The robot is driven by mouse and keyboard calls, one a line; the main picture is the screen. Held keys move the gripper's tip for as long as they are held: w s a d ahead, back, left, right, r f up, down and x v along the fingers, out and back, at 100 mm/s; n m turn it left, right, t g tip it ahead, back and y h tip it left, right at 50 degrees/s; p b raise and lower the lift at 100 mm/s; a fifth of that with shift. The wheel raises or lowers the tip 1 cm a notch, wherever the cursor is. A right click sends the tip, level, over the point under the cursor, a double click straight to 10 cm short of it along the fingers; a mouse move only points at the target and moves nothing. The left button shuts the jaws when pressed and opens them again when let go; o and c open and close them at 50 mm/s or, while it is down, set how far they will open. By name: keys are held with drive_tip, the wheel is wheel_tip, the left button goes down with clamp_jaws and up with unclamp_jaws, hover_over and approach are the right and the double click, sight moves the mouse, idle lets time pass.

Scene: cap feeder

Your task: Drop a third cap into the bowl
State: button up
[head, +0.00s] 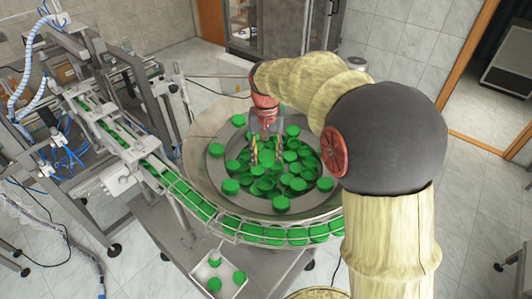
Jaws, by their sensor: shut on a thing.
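The round metal feeder bowl (216,165) stands in the middle of the head view, with many green caps (292,182) heaped inside and others scattered around its sloped floor. My gripper (267,153) points down over the bowl, above the heap. Its two fingers are shut on a green cap (267,158). The held cap overlaps the caps behind it in the picture, so the exact gap below it is hard to judge. My arm hides part of the bowl's right side.
A small white tray (206,274) with three green caps sits below the bowl, at the front. A railed track (187,198) full of caps curves around the bowl's front and runs up left to a metal machine frame (140,90). A cabinet (270,30) stands behind.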

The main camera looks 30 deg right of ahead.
sight(266, 158)
drive_tip(key=shift+f, duration=0.2)
drive_tip(key=o, duration=0.8)
drive_tip(key=shift+r, duration=0.1)
wheel_tip(266, 158, up, 12)
drive_tip(key=shift+f, duration=0.1)
idle(0.7)
